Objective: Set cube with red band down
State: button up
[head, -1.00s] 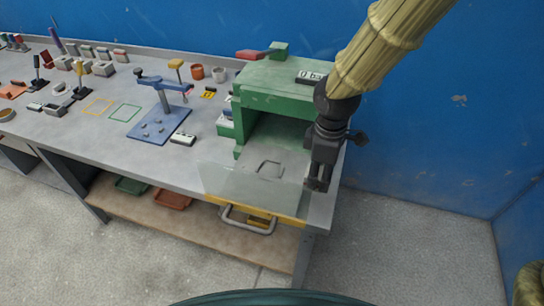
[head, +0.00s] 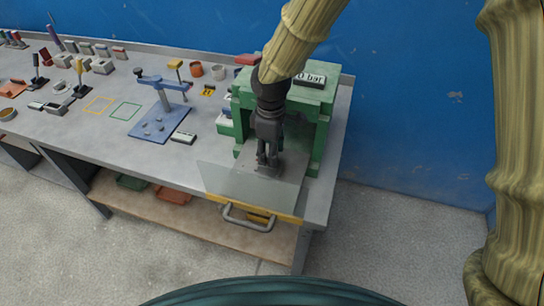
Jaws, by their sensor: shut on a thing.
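My gripper (head: 268,163) is in the head view, pointing down at the open front of the green press (head: 319,145). Its fingertips are low over the grey plate (head: 291,163) inside the press frame. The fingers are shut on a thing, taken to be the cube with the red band. The cube itself is hidden by the fingers or too small to make out, so I cannot tell whether it touches the plate.
A clear guard panel (head: 225,180) with a yellow lower edge and a grey handle (head: 245,221) stands in front of the press. A "0 bar" display (head: 309,80) sits on top. A blue fixture (head: 160,124) stands left, beside green and yellow outlined squares on the bench.

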jog(key=shift+s+f+p, duration=0.1)
jog(key=shift+f+p, duration=0.35)
jog(key=shift+f, duration=1.15)
jog(key=shift+f, duration=0.15)
jog(key=o, duration=1.2)
notch_tip(320, 180, up, 12)
jog(key=shift+r+b, duration=0.2)
jog(key=shift+b, duration=0.95)
